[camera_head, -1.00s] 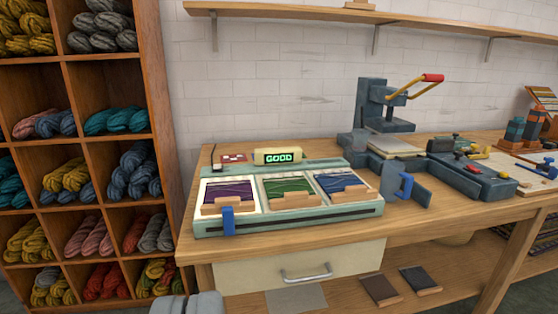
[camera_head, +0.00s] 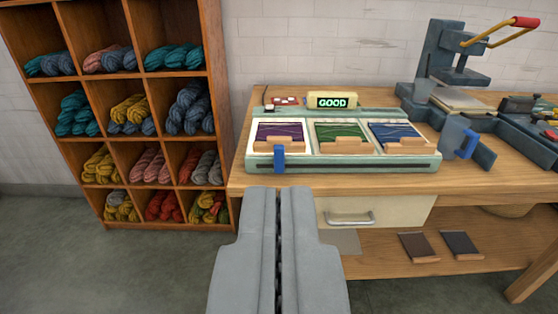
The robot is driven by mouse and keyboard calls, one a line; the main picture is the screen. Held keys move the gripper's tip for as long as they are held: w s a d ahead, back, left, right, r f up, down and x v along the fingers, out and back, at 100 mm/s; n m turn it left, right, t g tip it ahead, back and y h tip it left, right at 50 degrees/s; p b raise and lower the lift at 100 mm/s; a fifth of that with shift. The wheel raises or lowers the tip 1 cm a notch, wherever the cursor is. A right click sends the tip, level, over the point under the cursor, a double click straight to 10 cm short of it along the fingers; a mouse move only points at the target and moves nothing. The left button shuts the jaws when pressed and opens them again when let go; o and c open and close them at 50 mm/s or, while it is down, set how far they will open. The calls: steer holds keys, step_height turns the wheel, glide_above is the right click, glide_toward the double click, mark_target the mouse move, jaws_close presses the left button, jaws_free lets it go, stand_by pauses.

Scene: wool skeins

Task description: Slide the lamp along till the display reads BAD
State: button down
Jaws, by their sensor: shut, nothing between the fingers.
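The display (camera_head: 332,102) reads GOOD in green letters on a cream housing at the back of a pale green test bench (camera_head: 440,166). The bench holds a purple sample (camera_head: 279,131), a green sample (camera_head: 341,131) and a blue sample (camera_head: 396,130) side by side. A blue upright tab (camera_head: 279,160), seemingly the lamp's handle, sits at the left end of the dark front slot, before the purple sample. My gripper (camera_head: 279,192) is shut and empty. In the picture its tips are just below the tab, with a gap between them.
A wooden shelf of wool skeins (camera_head: 216,60) stands left of the workbench (camera_head: 470,185). A drawer handle (camera_head: 350,218) juts out below the bench top.

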steer(key=c, duration=1.6)
jaws_free()
steer(key=shift+w+f, duration=0.1)
steer(key=shift+w, duration=0.15)
steer(key=o, duration=0.4)
steer(key=w+f, duration=0.8)
steer(key=w, duration=0.5)
steer(key=shift+w+f, duration=0.2)
steer(key=shift+w, duration=0.05)
glide_toward(280, 151)
steer(key=shift+t, duration=0.3)
steer(key=w, duration=0.9)
steer(key=shift+w+a+f, duration=0.1)
steer(key=shift+w+f, duration=0.15)
steer(key=shift+f, duration=0.05)
steer(key=shift+c, duration=0.3)
jaws_close()
